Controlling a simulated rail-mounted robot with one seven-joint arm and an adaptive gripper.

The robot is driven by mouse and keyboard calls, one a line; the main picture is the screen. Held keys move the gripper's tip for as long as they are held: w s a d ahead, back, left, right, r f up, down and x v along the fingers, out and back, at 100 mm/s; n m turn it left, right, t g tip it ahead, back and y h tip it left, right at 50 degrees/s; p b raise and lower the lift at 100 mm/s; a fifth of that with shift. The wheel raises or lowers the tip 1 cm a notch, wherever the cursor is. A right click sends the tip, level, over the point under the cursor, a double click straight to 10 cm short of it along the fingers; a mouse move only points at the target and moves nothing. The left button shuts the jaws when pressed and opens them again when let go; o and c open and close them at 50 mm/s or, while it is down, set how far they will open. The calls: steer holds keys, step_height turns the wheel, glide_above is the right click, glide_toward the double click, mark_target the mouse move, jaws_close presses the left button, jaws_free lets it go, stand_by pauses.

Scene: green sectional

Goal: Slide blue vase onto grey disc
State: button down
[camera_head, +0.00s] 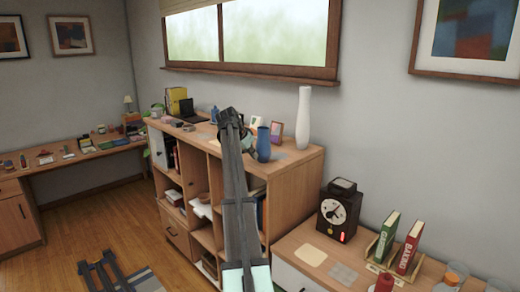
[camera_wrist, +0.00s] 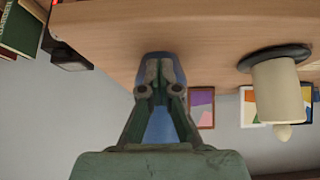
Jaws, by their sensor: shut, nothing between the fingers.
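The blue vase (camera_head: 263,145) stands upright on the wooden shelf top, just right of my dark gripper (camera_head: 249,143) in the head view. In the wrist view, which looks upside down, my gripper (camera_wrist: 160,90) is shut and empty. Blue of the vase (camera_wrist: 160,132) shows behind and between its finger links. The gap or contact between fingers and vase is hard to tell. A flat grey patch (camera_head: 279,155) lies on the shelf top right of the vase's base; it may be the grey disc, but its outline is unclear.
A tall white vase (camera_head: 303,118) stands right of the blue vase. Picture frames (camera_head: 275,132) stand behind it. In the wrist view, a cream cylindrical object (camera_wrist: 278,92) on a dark round base is to the right. A lower cabinet holds a dark clock (camera_head: 339,212) and books (camera_head: 410,246).

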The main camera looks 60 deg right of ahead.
mark_target(268, 149)
steer(key=shift+s+d, duration=0.25)
steer(key=shift+d, duration=1.2)
steer(key=shift+s+d, duration=0.3)
steer(key=shift+d, duration=1.1)
steer(key=shift+s+d, duration=0.25)
steer(key=shift+d, duration=1.2)
steer(key=w+a, duration=0.3)
steer(key=a, duration=1.2)
steer(key=shift+a+p, duration=0.2)
steer(key=shift+p, duration=0.15)
